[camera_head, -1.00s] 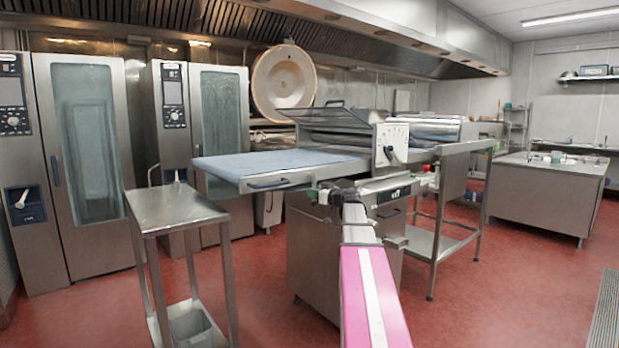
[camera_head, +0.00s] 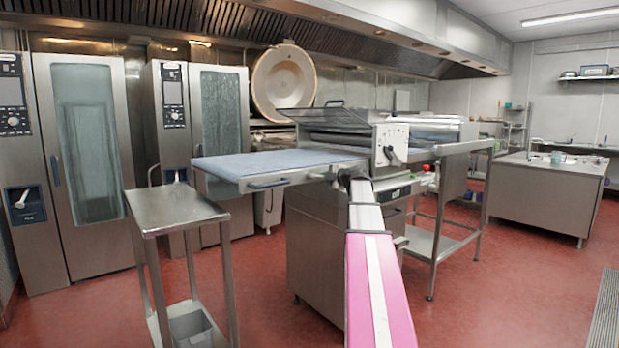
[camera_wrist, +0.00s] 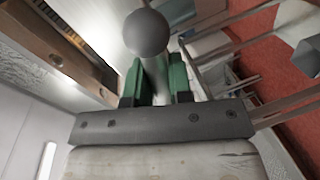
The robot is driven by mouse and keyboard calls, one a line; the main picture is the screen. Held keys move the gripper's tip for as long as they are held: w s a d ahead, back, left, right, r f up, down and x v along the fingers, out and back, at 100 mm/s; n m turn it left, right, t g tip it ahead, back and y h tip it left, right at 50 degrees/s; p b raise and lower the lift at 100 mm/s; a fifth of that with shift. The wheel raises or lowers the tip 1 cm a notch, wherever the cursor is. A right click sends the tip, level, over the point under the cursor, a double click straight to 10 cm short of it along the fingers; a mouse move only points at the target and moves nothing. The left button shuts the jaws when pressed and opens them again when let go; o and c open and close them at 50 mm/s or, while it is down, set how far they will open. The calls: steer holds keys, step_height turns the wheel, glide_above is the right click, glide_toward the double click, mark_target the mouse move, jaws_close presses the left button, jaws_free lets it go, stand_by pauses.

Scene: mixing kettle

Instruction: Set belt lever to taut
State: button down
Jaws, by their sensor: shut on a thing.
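The belt lever shows in the wrist view as a grey ball knob (camera_wrist: 147,33) on a short stem. My gripper (camera_wrist: 157,80) has its two green fingers closed around the stem, with the knob standing out beyond them. In the head view my gripper (camera_head: 337,174) is at the near side of the sheeting machine (camera_head: 345,137), by the right end of the blue belt table (camera_head: 275,165). The lever cannot be made out there, so its setting cannot be told.
A dial plate (camera_head: 392,139) with a black handle is just right of and above my gripper. A steel side table (camera_head: 175,208) stands at the left. A steel rack (camera_head: 440,255) stands to the right. Red floor is open at the right front.

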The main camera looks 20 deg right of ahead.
steer(key=c, duration=0.9)
jaws_free()
steer(key=shift+c, duration=0.2)
steer(key=v, duration=0.7)
steer(key=s+a+f+m+g, duration=0.25)
steer(key=a+f, duration=0.35)
steer(key=f, duration=0.4)
steer(key=s+a+f+m+g+h, duration=0.1)
steer(key=s+a+f+m+g, duration=0.2)
steer(key=a+f, duration=0.45)
steer(key=s+a+f+m+g, duration=0.2)
steer(key=a+f+m, duration=0.25)
steer(key=f, duration=0.65)
steer(key=s+a+f+m+g+h, duration=0.2)
steer(key=s+a+f+m, duration=0.3)
steer(key=s+f, duration=0.5)
steer(key=s+a+f+m+g+h, duration=0.3)
steer(key=s+a+f+m+g, duration=0.2)
steer(key=s+f, duration=0.5)
steer(key=shift+a+f, duration=0.45)
steer(key=shift+a, duration=0.4)
